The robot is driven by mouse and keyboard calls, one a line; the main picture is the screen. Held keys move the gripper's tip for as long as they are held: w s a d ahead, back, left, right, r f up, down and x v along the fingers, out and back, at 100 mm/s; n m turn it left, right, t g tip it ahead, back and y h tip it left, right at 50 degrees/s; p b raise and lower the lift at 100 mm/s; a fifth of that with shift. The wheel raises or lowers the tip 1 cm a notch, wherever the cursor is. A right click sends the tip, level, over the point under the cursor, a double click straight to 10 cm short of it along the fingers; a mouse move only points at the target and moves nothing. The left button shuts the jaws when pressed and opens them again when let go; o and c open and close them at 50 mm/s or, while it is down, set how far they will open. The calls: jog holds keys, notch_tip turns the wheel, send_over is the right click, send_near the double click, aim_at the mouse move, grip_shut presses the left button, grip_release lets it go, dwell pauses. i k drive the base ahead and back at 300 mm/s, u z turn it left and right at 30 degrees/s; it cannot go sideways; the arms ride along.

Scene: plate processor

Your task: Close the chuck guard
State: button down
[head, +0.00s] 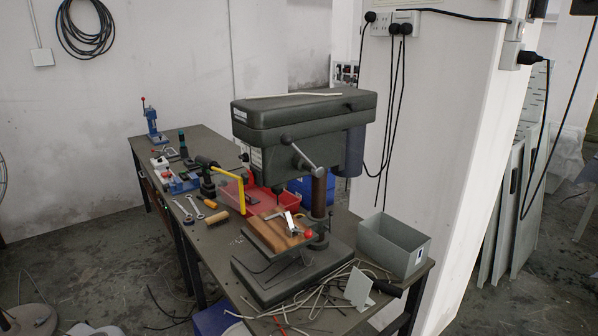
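The drill press (303,112) stands on the workbench, with a dark grey head and a lever handle (303,157) on its side. A yellow L-shaped bar (229,176), apparently the frame of the chuck guard, sticks out to the left below the head. It looks swung out to the side, away from the spindle. A red part (249,176) sits beside it under the head. Whether a clear panel fills the frame is too small to tell. My gripper is not in view.
A wooden block (268,235) lies on the drill table. A red bin (262,203), wrenches (187,209) and small tools crowd the bench's left side. A grey open box (390,243) and loose rods (325,290) lie at the right front. Floor is open at left.

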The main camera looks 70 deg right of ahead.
aim_at(223, 183)
jog(key=z, duration=0.25)
jog(key=i, duration=1)
